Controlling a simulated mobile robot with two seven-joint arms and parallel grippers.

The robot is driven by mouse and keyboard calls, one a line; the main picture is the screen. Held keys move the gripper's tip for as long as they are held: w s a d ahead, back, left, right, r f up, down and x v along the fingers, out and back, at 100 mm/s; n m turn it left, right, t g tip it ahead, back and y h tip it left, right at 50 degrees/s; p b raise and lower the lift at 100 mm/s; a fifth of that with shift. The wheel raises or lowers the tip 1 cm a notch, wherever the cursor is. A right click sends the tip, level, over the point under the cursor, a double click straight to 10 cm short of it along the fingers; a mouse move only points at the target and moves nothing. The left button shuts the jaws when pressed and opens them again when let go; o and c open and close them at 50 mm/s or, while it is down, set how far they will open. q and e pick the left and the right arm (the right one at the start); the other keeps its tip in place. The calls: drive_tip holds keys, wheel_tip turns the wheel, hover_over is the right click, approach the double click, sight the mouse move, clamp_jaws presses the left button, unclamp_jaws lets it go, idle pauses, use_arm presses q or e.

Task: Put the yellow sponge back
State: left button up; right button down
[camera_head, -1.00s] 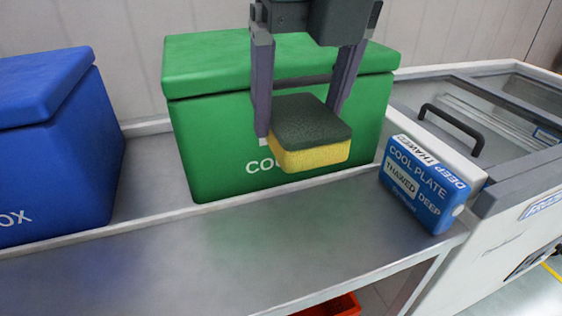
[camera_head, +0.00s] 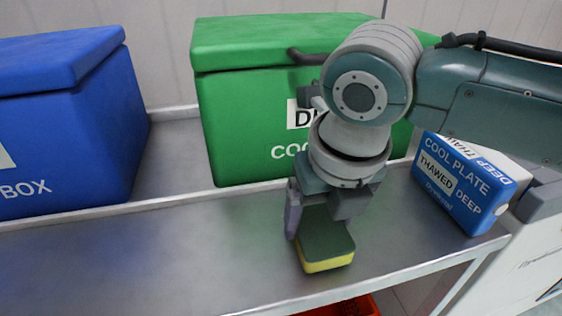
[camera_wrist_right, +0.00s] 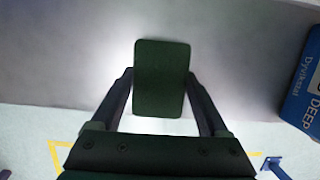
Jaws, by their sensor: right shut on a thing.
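The yellow sponge (camera_head: 325,245) has a dark green scouring top and a yellow lower layer. It is low over the front part of the steel shelf (camera_head: 180,255), in front of the green box; I cannot tell whether it touches the surface. My right gripper (camera_head: 322,222) points down and is shut on the sponge, with one finger on its left side and the other mostly hidden. In the right wrist view the sponge (camera_wrist_right: 162,78) shows its dark face between both fingers. My left gripper is in neither view.
A green cool box (camera_head: 240,130) stands behind my right arm, a blue box (camera_head: 65,140) at left. The shelf's left front is clear.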

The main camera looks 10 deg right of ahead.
drive_tip(key=shift+f, duration=0.35)
drive_tip(key=shift+f, duration=0.2)
unclamp_jaws()
drive_tip(key=shift+r, duration=0.1)
